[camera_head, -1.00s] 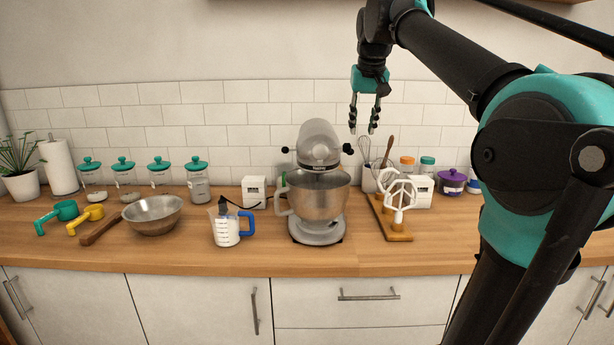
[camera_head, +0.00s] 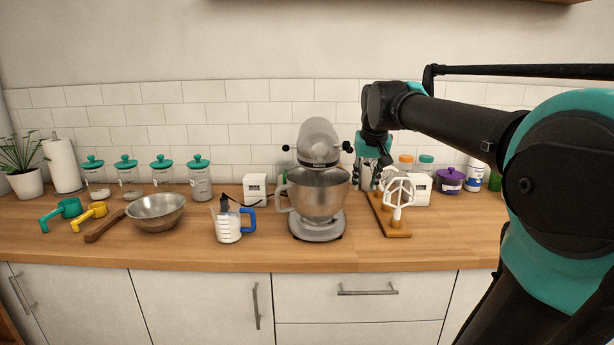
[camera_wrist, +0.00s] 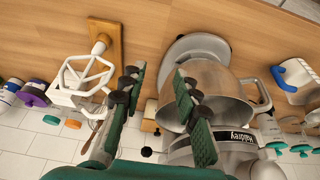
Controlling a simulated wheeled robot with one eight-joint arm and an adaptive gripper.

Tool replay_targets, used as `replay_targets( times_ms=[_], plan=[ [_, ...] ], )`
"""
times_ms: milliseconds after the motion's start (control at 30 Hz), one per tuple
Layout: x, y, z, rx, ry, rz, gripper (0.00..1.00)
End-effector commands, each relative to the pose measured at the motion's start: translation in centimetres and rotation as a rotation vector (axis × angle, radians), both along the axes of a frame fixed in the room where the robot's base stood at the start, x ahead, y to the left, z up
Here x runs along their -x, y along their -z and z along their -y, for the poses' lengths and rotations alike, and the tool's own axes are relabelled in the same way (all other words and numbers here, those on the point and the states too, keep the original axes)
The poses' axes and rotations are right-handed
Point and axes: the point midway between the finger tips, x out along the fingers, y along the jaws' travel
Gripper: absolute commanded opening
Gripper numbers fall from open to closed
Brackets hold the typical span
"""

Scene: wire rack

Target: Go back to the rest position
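My gripper (camera_head: 374,176) is at the right of the stand mixer (camera_head: 318,158) in the head view, in front of the utensil crock and lowered to about the height of the mixer bowl (camera_head: 318,198). In the wrist view the two fingers of my gripper (camera_wrist: 163,92) are spread apart with nothing between them. The mixer bowl (camera_wrist: 228,98) shows just right of the fingers, and the white beater on its wooden stand (camera_wrist: 104,36) shows to the left. Whether the fingers touch anything near them I cannot tell.
A white beater (camera_head: 399,196) stands on a wooden board, with a white timer box, jars and a purple pot (camera_head: 450,181) close by. A measuring jug (camera_head: 228,226), steel bowl (camera_head: 157,212) and teal-lidded jars stand left. The front counter strip is mostly clear.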

Motion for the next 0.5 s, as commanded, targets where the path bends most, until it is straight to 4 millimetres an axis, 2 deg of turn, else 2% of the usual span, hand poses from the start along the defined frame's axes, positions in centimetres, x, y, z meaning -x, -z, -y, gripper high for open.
replay_targets(
  times_ms=[33,100,267,400,500],
  plan=[
    [0.8,2.7,0.3,-0.001,0.002,-0.001,0.31],
    [2.1,6.3,0.7,-0.001,0.003,-0.003,0.31],
    [6.0,14.2,1.4,-0.002,0.001,-0.006,0.31],
    [10.5,20.9,2.1,-0.002,0.001,-0.009,0.31],
    [14.0,24.9,2.4,-0.002,0.000,-0.011,0.31]
  ],
)
